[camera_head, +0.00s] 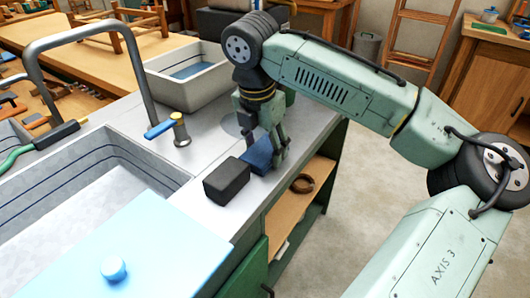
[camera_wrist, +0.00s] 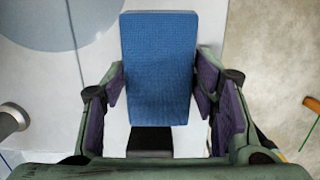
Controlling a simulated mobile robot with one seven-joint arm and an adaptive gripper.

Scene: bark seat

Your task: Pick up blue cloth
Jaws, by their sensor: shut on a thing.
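The blue cloth (camera_head: 258,156) is a folded, thick block on the grey counter beside the sink. In the wrist view the cloth (camera_wrist: 158,65) fills the space between the two finger pads. My gripper (camera_wrist: 158,88) points down and is shut on the cloth, with a pad against each side. In the head view my gripper (camera_head: 264,152) covers part of the cloth. I cannot tell whether the cloth is touching the counter or slightly above it.
A dark block (camera_head: 226,181) lies close to the cloth, to its left. A faucet (camera_head: 181,130) and sink (camera_head: 90,170) are left. A grey basin (camera_head: 190,88) stands behind. The counter edge is just right of the gripper.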

